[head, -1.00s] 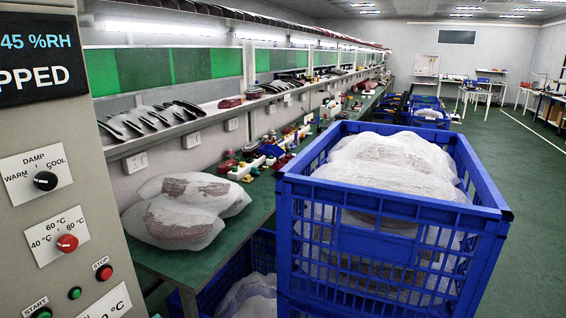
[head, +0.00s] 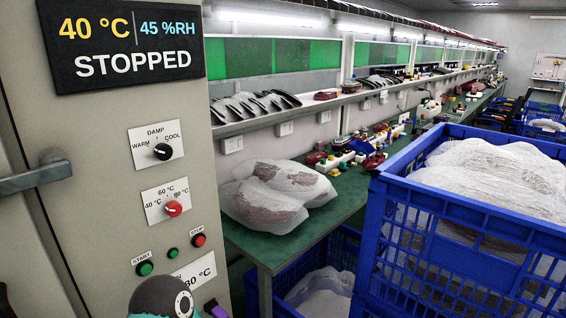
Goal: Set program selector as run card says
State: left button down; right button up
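The cabinet panel (head: 110,130) fills the left of the head view. A black selector knob (head: 163,151) sits on a plate marked WARM, DAMP and COOL. Its mark seems to point left, towards WARM, but is small. Below is a red knob (head: 173,208) on a plate marked 40, 60 and 80 °C; its mark also seems to point left. A white card (head: 195,272) low on the panel reads what looks like 80 °C, with its lower left hidden. A dark rounded part with teal, probably of my arm, shows at the bottom edge. Neither gripper's fingertips are visible.
The display (head: 125,45) reads 40 °C, 45 %RH, STOPPED. Below the knobs are a green START button (head: 144,268), a small green lamp (head: 173,254) and a red STOP button (head: 198,240). A door handle (head: 35,178) juts out left. A blue crate (head: 470,225) stands right, beside a green bench (head: 275,245).

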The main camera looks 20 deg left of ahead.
aim_at(163, 151)
jog(key=u, duration=1.1)
jog(key=k, duration=0.7)
jog(key=u, duration=0.25)
jog(key=i, duration=0.5)
jog(key=z, duration=0.1)
